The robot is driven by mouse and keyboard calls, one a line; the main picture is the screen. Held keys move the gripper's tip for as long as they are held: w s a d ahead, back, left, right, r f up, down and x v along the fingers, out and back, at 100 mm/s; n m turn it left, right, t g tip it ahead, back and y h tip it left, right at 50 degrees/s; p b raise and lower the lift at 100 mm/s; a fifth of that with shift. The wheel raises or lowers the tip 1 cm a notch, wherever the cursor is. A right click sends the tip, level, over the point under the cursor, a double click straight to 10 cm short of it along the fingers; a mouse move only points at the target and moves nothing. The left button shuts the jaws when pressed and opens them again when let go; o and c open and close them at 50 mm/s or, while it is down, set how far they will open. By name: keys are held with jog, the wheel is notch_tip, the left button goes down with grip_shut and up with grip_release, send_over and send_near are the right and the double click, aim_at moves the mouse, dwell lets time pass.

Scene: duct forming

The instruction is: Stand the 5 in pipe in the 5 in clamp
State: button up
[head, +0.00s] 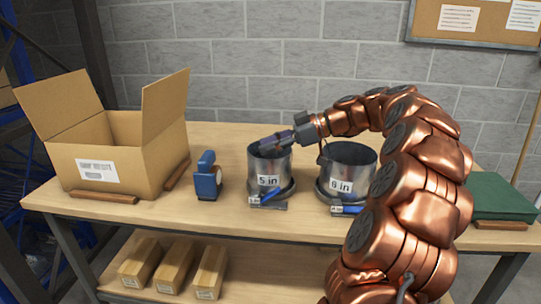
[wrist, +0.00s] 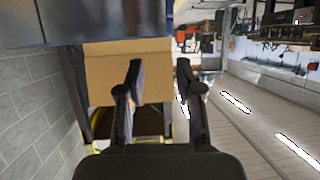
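The 5 in pipe (head: 270,166) is a short grey metal cylinder with a "5 in" label. It stands upright, its base within the ring of the 5 in clamp (head: 267,197), which has a blue handle at the front. My gripper (head: 272,143) is at the pipe's top rim, reaching in from the right and pointing left. In the wrist view my two dark fingers (wrist: 159,76) are apart with nothing between them. A grey metallic surface at the wrist view's top left may be the pipe. I cannot tell whether a finger touches the rim.
A larger labelled pipe (head: 347,164) stands right of the 5 in pipe in its own blue-handled clamp (head: 345,209), under my arm. A blue tool (head: 207,178) and an open cardboard box (head: 91,159) are to the left. A green case (head: 499,195) is at the right.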

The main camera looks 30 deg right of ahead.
notch_tip(320, 180, up, 6)
dwell(0.4)
jog(key=shift+r, duration=0.1)
dwell(0.4)
